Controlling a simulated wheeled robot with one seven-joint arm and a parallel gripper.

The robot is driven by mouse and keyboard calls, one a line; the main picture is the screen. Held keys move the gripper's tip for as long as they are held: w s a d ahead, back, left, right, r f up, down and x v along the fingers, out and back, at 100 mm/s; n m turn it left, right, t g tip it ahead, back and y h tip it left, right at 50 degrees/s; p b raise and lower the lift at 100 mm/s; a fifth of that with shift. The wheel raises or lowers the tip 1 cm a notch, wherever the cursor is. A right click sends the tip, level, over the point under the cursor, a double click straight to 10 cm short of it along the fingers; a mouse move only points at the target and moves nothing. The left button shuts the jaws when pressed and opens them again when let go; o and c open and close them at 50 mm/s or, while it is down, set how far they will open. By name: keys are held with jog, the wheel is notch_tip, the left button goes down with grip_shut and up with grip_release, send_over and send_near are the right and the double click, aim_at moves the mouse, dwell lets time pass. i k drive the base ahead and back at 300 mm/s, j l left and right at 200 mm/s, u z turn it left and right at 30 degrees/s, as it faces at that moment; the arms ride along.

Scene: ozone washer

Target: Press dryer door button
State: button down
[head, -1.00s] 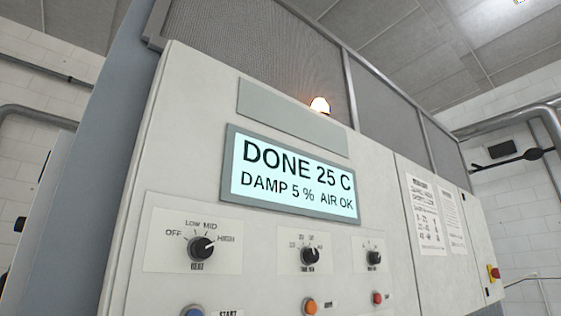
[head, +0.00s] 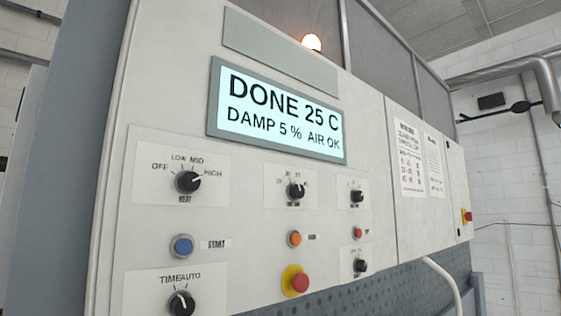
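The dryer's control panel (head: 400,255) fills most of the head view, seen from below at an angle. Its lit display (head: 280,118) reads "DONE 25 C, DAMP 5 %, AIR OK". A blue button (head: 181,246) is labelled START. An orange button (head: 294,238) and a small red button (head: 358,233) sit to its right, with labels too small to read surely. A larger red button on a yellow ring (head: 296,282) is below the orange one. I cannot tell which is the door button. My gripper is not in view.
Black knobs (head: 188,182) sit above the buttons, and more are below, including one marked TIME/AUTO (head: 181,303). An amber lamp (head: 312,41) glows on top. Notices (head: 412,160), a red-yellow switch (head: 466,215) and a white hose (head: 443,277) are at the right.

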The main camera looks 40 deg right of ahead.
aim_at(296, 237)
jog(key=i+z, duration=0.1)
jog(key=z, duration=0.3)
jog(key=i+z, duration=0.1)
jog(key=z, duration=0.75)
jog(key=i+j+z, duration=0.15)
jog(key=z, duration=0.25)
